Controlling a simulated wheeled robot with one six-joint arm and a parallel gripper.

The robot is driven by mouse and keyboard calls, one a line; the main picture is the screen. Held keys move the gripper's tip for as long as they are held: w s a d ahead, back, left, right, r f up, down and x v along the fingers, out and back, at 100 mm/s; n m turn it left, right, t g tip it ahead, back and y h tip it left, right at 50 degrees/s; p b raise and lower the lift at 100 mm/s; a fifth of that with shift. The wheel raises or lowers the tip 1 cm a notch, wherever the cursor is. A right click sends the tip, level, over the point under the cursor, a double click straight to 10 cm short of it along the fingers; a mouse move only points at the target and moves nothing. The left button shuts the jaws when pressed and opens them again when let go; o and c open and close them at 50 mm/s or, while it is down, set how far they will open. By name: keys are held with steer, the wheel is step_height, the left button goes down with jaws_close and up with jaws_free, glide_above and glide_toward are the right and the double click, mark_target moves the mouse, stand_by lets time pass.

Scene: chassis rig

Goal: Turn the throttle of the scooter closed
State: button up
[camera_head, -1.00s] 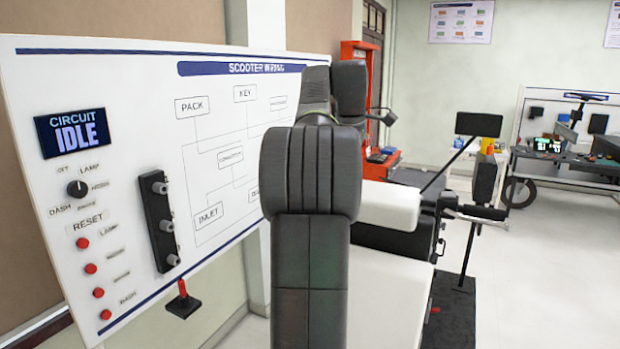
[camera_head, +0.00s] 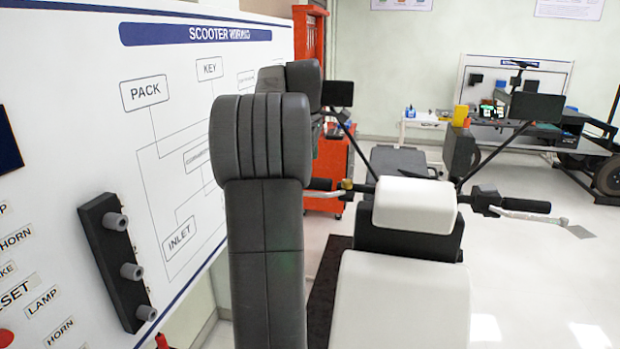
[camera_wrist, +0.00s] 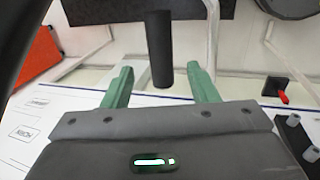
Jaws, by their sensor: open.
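The scooter is in the middle of the head view, with a white seat (camera_head: 405,290) and handlebars. Its right grip (camera_head: 525,205) is black and has a lever in front. Its left grip (camera_head: 320,184) shows just past my arm. My gripper (camera_wrist: 162,78) is hidden behind my arm in the head view. In the wrist view its two green fingers are spread apart. A black cylindrical grip (camera_wrist: 160,48) hangs ahead, in line with the gap between them. I see no finger touching it. I cannot tell from its surface how far the throttle is turned.
The white wiring board (camera_head: 90,70) stands close along the left, with a black socket strip (camera_head: 115,262). Mirrors (camera_head: 537,107) rise above the handlebars. A red cabinet (camera_head: 335,165) stands behind. Floor is clear at the right, before a far workbench (camera_head: 520,140).

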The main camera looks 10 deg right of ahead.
mark_target(313, 178)
steer(key=x, duration=0.6)
steer(key=shift+d+f+p, duration=0.15)
steer(key=shift+f+p, duration=0.15)
steer(key=shift+f, duration=0.1)
steer(key=c, duration=1)
